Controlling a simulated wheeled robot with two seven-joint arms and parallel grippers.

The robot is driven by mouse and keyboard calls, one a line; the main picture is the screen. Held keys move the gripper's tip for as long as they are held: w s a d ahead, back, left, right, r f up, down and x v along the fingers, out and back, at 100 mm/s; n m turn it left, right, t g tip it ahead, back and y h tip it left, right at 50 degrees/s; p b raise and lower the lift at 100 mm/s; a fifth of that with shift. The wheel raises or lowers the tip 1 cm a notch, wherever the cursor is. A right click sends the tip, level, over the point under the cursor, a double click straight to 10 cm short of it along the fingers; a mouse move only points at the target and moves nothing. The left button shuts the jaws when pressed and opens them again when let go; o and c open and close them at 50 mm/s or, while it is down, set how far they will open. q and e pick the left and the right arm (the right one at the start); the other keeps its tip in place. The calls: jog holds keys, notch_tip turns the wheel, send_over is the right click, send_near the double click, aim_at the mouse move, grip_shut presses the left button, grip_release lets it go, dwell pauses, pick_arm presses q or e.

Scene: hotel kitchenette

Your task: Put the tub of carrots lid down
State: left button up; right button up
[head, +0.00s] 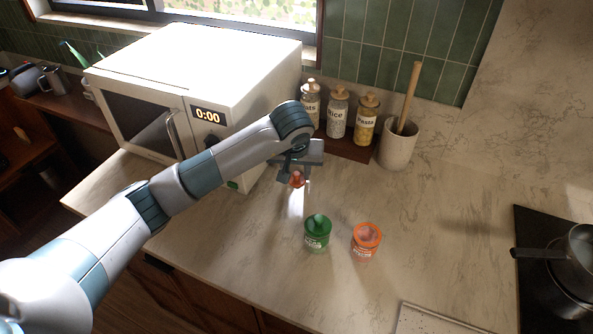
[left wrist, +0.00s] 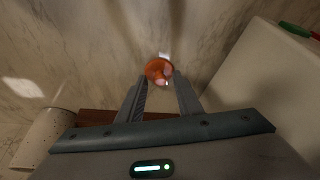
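The tub of carrots (head: 364,243) stands upright on the counter, orange-rimmed, with its top looking open. An orange lid (head: 297,179) is at the fingertips of my left gripper (head: 298,172), above the counter behind and left of the tubs. In the left wrist view, the lid (left wrist: 157,69) sits between the tips of the two fingers (left wrist: 160,84). The gripper appears shut on it; the exact contact is too small to see. My right gripper is in neither view.
A green tub with a green lid (head: 317,233) stands left of the carrot tub. A microwave (head: 190,85) is at the left. Jars (head: 337,115) and a utensil crock (head: 398,148) stand at the back. A pan (head: 570,265) is on the hob at right. Counter between is clear.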

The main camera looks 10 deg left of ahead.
pick_arm(q)
jog(key=shift+r, duration=0.1)
jog(key=shift+r, duration=0.15)
jog(key=shift+s+r, duration=0.1)
jog(key=shift+r, duration=0.15)
jog(key=b+v, duration=0.3)
jog(key=v, duration=0.8)
jog(key=shift+r, duration=0.25)
